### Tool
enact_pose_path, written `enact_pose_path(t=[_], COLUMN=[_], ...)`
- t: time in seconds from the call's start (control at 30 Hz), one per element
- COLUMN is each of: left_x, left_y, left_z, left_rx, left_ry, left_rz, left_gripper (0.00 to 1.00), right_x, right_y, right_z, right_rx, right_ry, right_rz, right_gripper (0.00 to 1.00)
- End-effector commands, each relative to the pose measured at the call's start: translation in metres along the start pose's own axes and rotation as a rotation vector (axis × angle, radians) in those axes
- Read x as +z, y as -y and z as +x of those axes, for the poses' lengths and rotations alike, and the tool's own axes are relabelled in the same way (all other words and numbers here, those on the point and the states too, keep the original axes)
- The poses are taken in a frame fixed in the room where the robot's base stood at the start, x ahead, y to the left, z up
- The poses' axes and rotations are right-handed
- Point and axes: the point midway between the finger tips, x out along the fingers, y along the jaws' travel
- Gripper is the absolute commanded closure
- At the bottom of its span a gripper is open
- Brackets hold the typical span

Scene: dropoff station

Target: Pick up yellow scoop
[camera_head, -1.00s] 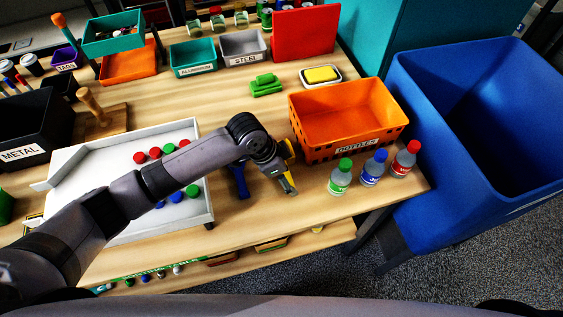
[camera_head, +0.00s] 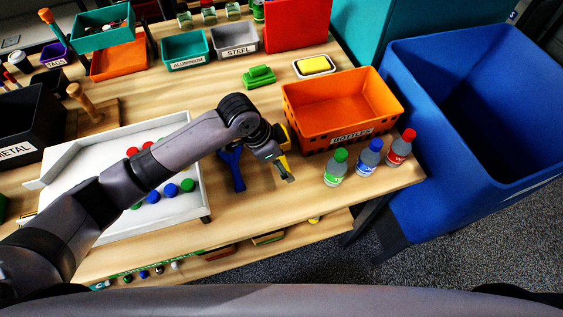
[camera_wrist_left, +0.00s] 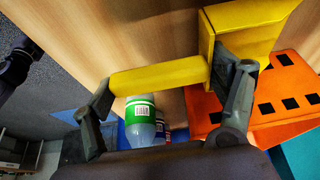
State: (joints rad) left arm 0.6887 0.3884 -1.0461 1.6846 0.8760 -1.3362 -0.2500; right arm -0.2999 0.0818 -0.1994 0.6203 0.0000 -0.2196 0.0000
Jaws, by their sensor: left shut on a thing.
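The yellow scoop (camera_head: 285,136) is at the bench's front part, left of the bottles, mostly hidden behind my left gripper (camera_head: 281,165) in the head view. In the left wrist view the scoop's yellow handle (camera_wrist_left: 158,76) spans between the two fingers of my left gripper (camera_wrist_left: 172,80). Its wider yellow head (camera_wrist_left: 245,22) is at the upper right, beyond the right finger. The gripper is shut on the scoop. I cannot tell whether the scoop still touches the bench. My right gripper is not in view.
A blue tool (camera_head: 234,168) lies just left of the gripper. An orange BOTTLES crate (camera_head: 300,112) stands behind, to the right. Bottles with green (camera_head: 336,168), blue (camera_head: 369,158) and red (camera_head: 400,148) caps stand in front of it. A white tray (camera_head: 110,222) is at left.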

Motion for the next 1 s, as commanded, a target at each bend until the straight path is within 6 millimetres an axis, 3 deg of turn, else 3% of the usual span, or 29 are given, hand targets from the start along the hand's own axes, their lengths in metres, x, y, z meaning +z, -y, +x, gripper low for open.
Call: enact_pose_path(t=[0.3, 0.5, 0.7, 1.0], left_x=[-0.035, -0.054, -0.063, -0.065], left_y=[0.002, 0.001, 0.001, 0.001], left_z=[-0.082, -0.127, -0.151, -0.158], left_rx=[-0.007, -0.004, -0.002, -0.001], left_ry=[-0.005, -0.004, -0.002, 0.000], left_rz=[0.004, 0.002, 0.000, -0.001], left_gripper=[0.59, 0.59, 0.59, 0.59], right_x=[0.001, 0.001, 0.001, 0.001], right_y=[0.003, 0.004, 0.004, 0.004], right_z=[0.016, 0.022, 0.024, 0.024], right_rx=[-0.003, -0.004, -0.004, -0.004], right_ry=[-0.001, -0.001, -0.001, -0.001], right_rz=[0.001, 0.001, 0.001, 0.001], right_gripper=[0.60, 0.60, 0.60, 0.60])
